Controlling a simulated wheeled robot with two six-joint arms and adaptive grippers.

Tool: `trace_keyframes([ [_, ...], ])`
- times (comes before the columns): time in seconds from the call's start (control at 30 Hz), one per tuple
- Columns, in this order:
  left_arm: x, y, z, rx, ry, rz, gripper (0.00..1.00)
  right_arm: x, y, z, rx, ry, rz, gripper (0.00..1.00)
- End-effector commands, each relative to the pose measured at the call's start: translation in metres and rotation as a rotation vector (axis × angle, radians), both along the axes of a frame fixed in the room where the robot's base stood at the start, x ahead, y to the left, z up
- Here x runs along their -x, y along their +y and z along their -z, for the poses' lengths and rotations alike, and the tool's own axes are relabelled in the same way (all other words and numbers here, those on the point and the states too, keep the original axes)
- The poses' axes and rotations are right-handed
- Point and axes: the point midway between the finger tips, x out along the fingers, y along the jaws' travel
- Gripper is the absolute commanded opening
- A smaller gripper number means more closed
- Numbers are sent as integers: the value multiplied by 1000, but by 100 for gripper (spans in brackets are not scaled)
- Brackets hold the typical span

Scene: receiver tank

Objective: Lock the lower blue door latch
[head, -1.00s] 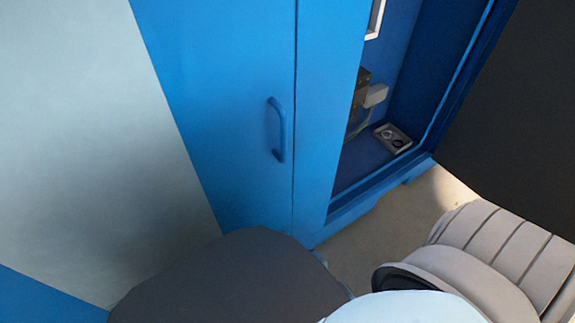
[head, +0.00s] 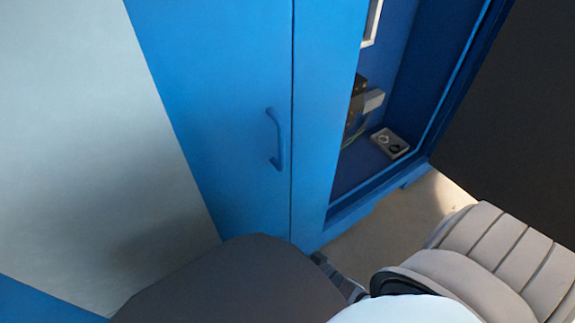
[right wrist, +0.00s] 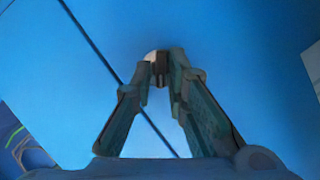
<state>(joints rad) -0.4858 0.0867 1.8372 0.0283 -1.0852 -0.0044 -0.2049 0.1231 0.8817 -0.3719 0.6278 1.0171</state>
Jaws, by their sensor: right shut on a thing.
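The blue door (head: 215,90) stands flush beside the blue frame post (head: 315,110) in the head view, with a thin dark seam between them. A blue bar handle (head: 279,140) is on the door. In the right wrist view my right gripper (right wrist: 158,72) has its fingers closed together on a small pale, rounded piece (right wrist: 152,56), probably the latch, close to the blue surface by the seam. The fingers mostly hide it. In the head view only a dark bit of my right gripper shows low by the door; its fingertips are hidden. My left gripper is out of view.
An open blue compartment (head: 400,90) at the right holds a small grey tray (head: 390,143) and a bracket (head: 370,102). A dark panel (head: 510,130) stands further right. A pale panel (head: 80,140) is at the left. Bare floor (head: 410,212) shows below the compartment.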

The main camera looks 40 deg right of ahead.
Motion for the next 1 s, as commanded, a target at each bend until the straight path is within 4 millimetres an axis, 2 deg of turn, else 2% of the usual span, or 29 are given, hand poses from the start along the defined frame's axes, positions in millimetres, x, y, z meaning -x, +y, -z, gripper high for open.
trace_keyframes([
  [0.37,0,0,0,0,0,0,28,0,1,0,-6,-2,-1,0],
  [0.4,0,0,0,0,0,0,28,0,1,0,-6,-2,-1,19],
  [0.47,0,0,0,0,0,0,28,0,1,0,-6,-2,-1,28],
  [0.87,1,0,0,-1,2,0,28,0,0,0,-4,-1,0,28],
  [1.0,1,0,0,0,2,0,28,13,-3,-3,-4,0,0,28],
])
